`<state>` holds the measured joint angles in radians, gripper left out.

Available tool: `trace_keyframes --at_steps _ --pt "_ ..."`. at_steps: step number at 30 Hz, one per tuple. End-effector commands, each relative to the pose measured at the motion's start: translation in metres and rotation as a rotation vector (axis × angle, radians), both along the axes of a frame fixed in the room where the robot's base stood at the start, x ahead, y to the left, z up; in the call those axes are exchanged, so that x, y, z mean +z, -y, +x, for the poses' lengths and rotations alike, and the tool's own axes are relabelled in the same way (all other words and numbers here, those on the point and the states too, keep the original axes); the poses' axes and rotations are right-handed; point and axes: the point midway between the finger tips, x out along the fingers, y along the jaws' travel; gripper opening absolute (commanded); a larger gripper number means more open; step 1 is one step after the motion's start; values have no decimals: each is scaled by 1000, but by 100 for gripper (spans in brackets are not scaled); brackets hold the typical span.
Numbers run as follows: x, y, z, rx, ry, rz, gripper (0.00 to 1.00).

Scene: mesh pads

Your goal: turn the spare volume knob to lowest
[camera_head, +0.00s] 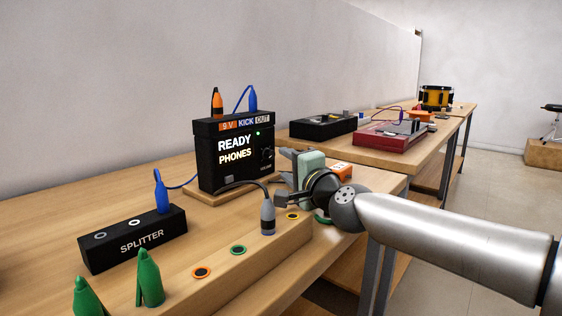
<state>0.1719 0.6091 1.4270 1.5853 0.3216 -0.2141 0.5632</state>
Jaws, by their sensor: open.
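A black box (221,158) with lit READY and PHONES text stands upright on a wooden base. A dark round knob (267,154) is on the right part of its front, with a small label below it. No word "spare" is readable, and the knob's setting is too small to tell. My gripper (281,168) is open, just right of the knob and in front of the box, pointing left. No contact between its fingers and the knob is clear. A pale green block (311,172) is at the gripper, partly hidden by it.
A black splitter box (130,245) with a blue plug, green plugs (149,278) and a grey plug (267,217) with a dark cable stand nearby. An orange box (342,169) lies behind my gripper. Red (390,136) and black (323,126) devices sit on a farther table.

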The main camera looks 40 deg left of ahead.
Motion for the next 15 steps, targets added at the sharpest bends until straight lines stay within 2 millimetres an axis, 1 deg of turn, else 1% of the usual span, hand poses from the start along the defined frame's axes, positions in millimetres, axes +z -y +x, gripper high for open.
trace_keyframes --at_steps 2,5,15 --pt "0 7 -2 -2 0 0 45" --pt "0 10 -5 -1 0 0 45" --pt "0 11 -6 0 2 -1 45"
